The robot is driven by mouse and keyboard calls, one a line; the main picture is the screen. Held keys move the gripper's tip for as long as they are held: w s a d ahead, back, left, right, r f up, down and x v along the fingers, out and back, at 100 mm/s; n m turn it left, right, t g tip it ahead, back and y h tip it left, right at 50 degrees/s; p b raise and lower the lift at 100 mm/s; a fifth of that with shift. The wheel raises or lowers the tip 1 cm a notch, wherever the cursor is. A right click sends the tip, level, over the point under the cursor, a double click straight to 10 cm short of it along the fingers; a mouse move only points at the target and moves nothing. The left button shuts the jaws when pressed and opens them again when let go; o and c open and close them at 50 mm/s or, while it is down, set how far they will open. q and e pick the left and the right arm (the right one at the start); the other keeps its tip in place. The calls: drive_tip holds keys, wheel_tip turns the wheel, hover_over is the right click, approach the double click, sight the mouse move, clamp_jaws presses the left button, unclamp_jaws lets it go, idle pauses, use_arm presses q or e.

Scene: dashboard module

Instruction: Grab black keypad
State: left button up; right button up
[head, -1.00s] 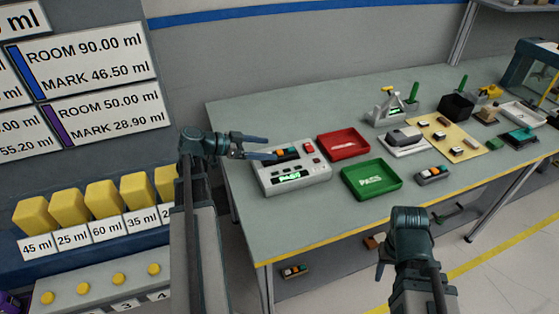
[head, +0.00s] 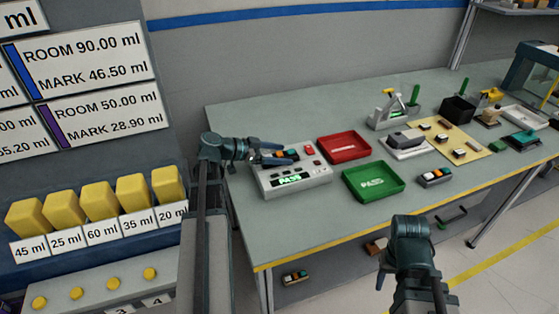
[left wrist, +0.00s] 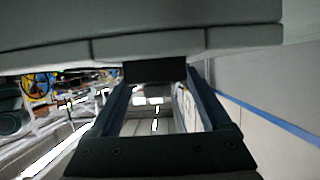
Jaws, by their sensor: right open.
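A black keypad (head: 295,155) with orange, white and teal buttons sits on top of the grey tester (head: 292,185), whose green display reads PASS. My left gripper (head: 275,154) reaches in from the left with its fingers apart at the keypad's left end. In the left wrist view a dark block (left wrist: 155,70) shows between the fingertips, under a large grey surface; whether the fingers touch it I cannot tell. A similar dark keypad (head: 436,177) lies on the table right of the green tray. My right gripper (head: 382,275) is open and empty, low in front of the table, mostly hidden.
A red tray (head: 344,147) and a green tray (head: 373,182) stand right of the tester. A grey stand (head: 392,115), black box (head: 456,107) and yellow board (head: 450,155) are further right. Another keypad (head: 295,278) lies below the table. The table's front middle is clear.

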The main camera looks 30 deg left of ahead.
use_arm(q)
clamp_jaws()
drive_tip(key=shift+r, duration=0.15)
use_arm(e)
drive_tip(key=shift+r, duration=0.15)
